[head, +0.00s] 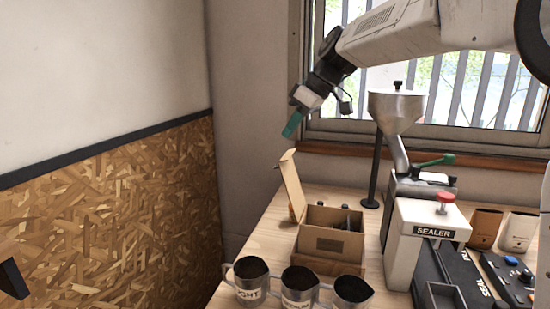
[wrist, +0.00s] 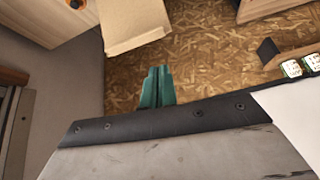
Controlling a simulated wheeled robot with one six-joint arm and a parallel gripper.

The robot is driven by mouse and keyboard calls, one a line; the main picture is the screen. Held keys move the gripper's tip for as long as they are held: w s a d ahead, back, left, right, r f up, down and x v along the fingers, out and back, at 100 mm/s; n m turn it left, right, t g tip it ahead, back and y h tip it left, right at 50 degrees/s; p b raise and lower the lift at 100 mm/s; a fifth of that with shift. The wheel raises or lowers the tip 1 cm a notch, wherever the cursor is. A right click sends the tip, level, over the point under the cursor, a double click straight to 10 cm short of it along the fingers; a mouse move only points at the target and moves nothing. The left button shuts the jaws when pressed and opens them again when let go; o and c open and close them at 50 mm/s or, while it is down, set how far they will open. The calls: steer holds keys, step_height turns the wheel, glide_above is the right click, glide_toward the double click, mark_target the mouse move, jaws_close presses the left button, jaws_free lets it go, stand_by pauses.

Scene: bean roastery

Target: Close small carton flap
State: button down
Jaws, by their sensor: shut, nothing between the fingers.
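The small cardboard carton (head: 335,246) stands on the wooden bench with its top open and dark items inside. Its flap (head: 291,180) stands up at the left edge, leaning slightly left. My gripper (head: 293,124) is above the flap in the head view, apart from it, with its green fingers pointing down and left. In the wrist view the green fingers (wrist: 156,88) are together and hold nothing. A tan cardboard panel (wrist: 134,22), seemingly the flap, shows just beyond the fingertips at the top, with a gap between.
Several metal cups (head: 252,283) stand in front of the carton. A white sealer (head: 423,240) and a funnel machine (head: 397,110) stand to the right. A chipboard wall (head: 110,220) is at left; the space above the carton is free.

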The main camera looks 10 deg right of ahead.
steer(key=w+a+f+n, duration=0.1)
steer(key=w+a+f, duration=0.2)
steer(key=f, duration=0.6)
steer(key=shift+w+a+y, duration=0.3)
steer(key=shift+w, duration=0.55)
steer(key=shift+d+f, duration=0.1)
